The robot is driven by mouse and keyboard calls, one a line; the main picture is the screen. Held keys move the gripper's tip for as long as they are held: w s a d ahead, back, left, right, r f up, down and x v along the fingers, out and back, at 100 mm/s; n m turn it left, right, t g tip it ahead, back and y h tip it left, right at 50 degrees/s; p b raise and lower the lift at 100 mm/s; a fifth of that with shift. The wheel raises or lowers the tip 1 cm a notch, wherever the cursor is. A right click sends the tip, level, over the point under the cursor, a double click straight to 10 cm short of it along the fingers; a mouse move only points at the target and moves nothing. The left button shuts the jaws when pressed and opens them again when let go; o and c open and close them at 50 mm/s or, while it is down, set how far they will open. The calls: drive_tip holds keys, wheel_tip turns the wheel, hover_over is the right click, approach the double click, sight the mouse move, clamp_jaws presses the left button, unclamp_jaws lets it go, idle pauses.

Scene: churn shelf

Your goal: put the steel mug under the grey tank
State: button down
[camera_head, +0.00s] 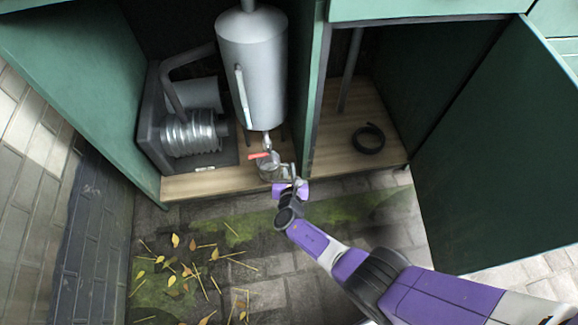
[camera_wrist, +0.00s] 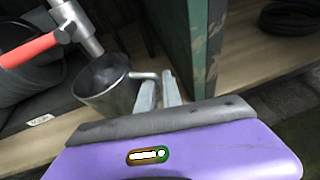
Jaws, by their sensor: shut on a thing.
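The steel mug (camera_wrist: 103,88) is upright with its open mouth showing and its handle toward my gripper. My gripper (camera_wrist: 158,88) is shut on the mug's handle. In the head view the mug (camera_head: 268,168) is at the front edge of the cabinet's wooden floor, just below the tap. The grey tank (camera_head: 252,70) stands upright in the left compartment. Its tap has a red lever (camera_head: 258,155), also seen in the wrist view (camera_wrist: 28,50), close above the mug's left side. Whether the mug's base touches the wood is not clear.
A grey machine with a ribbed metal drum (camera_head: 190,132) stands left of the tank. A green divider (camera_head: 318,90) stands just right of the mug. A black hose ring (camera_head: 368,138) lies in the right compartment. An open green door (camera_head: 490,150) is at the right.

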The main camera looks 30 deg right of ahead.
drive_tip(key=b+x, duration=0.1)
drive_tip(key=x, duration=0.2)
drive_tip(key=shift+b, duration=0.3)
drive_tip(key=shift+s+f, duration=0.1)
drive_tip(key=shift+f, duration=0.15)
drive_tip(key=shift+r, duration=0.1)
drive_tip(key=shift+a, duration=0.1)
drive_tip(key=c, duration=1.8)
unclamp_jaws()
drive_tip(key=shift+c, duration=0.2)
drive_tip(key=o, duration=0.3)
drive_tip(key=shift+o, duration=0.2)
